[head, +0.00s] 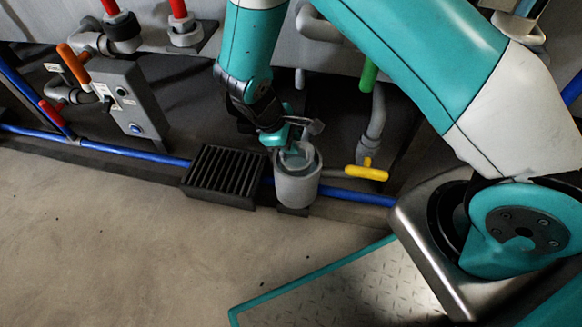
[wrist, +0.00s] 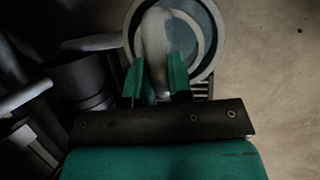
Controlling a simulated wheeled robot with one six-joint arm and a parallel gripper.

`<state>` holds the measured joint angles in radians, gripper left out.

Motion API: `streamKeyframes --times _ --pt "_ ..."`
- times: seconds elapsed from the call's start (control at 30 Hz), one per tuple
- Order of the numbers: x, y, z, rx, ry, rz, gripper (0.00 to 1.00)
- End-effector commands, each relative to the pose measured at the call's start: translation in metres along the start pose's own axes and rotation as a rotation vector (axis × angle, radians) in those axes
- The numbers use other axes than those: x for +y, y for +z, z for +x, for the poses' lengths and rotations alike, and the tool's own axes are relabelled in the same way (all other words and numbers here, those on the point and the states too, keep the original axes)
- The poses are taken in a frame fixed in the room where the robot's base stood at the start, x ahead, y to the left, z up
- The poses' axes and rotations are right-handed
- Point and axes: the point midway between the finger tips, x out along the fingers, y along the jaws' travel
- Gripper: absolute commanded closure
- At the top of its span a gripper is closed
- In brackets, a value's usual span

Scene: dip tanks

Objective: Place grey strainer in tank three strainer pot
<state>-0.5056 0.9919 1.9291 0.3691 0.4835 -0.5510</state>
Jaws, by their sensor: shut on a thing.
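My gripper (head: 284,137) is at the grey pot (head: 297,187), pointing down over its mouth. The grey strainer (head: 297,157) sits within the pot's mouth, and my gripper is shut on its handle. In the wrist view the two green fingers (wrist: 160,75) close around the pale upright handle of the strainer (wrist: 155,45). The pot's round rim (wrist: 207,70) rings the strainer there. How deep the strainer sits, and whether it rests on the pot, I cannot tell.
A black slatted grate (head: 221,174) lies left of the pot. A yellow valve handle (head: 366,173) is on the right, with a blue pipe (head: 358,198) along the floor. A control box (head: 130,105) stands at the left. The floor (head: 120,240) in front is clear.

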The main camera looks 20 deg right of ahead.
Motion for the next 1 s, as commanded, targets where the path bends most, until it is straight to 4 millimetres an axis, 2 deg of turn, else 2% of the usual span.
streamKeyframes --times 0.03,0.1,0.33,0.53,0.9,0.93,0.97,1.0 --pt "-0.003 -0.006 0.016 -0.001 0.000 0.001 1.00" --pt "-0.004 -0.010 0.024 0.001 0.000 0.001 1.00" --pt "-0.007 -0.015 0.038 0.000 -0.001 0.003 1.00" --pt "-0.013 -0.028 0.068 0.000 -0.001 0.003 1.00" --pt "-0.013 -0.029 0.071 0.001 0.000 0.003 1.00" --pt "-0.013 -0.029 0.070 0.001 0.000 0.003 0.75" --pt "-0.013 -0.029 0.070 0.001 0.000 0.003 0.69" --pt "-0.013 -0.029 0.070 0.001 0.000 0.003 0.69"
